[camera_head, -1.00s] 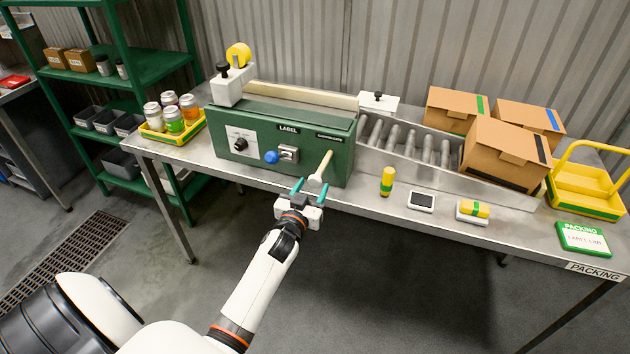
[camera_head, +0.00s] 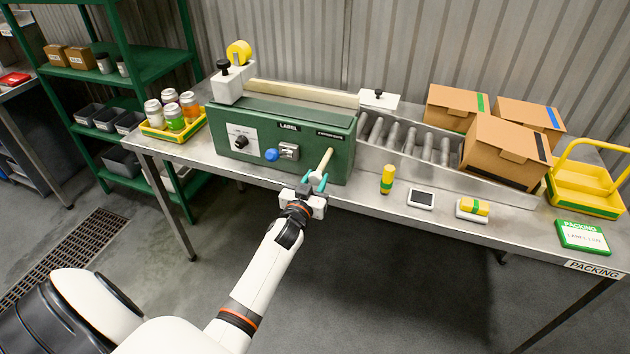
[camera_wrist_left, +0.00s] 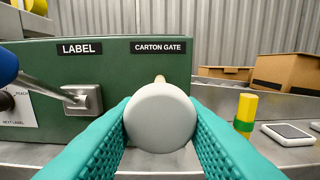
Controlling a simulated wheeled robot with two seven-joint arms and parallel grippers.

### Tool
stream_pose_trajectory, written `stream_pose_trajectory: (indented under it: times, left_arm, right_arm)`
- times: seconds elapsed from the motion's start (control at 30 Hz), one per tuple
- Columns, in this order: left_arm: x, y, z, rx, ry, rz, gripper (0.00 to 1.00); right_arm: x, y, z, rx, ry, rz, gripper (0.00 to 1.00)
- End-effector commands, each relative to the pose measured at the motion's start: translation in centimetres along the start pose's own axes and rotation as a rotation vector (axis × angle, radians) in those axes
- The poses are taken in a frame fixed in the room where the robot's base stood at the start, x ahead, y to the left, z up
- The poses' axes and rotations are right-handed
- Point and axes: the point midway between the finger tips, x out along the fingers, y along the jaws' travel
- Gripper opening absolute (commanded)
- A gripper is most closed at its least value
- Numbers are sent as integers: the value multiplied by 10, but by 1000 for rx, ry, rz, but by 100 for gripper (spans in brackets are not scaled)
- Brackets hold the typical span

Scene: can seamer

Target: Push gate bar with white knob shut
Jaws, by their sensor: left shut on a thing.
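The gate bar (camera_head: 325,160) is a pale rod that sticks out of the front of the green machine box, at its right end. Its white knob (camera_wrist_left: 160,117) fills the middle of the left wrist view, just below the CARTON GATE label (camera_wrist_left: 158,47). My left gripper (camera_head: 312,182) is at the knob, with its teal fingers shut on the knob from both sides. The rod behind the knob is mostly hidden in the left wrist view. My right gripper is not in view.
The floor in front is clear.

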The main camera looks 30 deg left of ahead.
Motion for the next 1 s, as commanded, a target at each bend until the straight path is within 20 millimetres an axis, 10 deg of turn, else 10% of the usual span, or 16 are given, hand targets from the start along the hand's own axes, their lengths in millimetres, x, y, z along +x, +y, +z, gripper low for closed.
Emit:
stream_pose_trajectory:
  times: [0.33,0.7,0.73,1.0]
  left_arm:
    - [61,0,-3,0,-3,0,0]
    - [68,0,-1,0,2,1,0]
    - [68,0,-1,0,2,1,35]
    - [68,0,0,0,1,0,53]
  right_arm:
    - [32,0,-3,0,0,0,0]
    - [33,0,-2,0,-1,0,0]
    - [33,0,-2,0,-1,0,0]
    - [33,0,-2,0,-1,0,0]
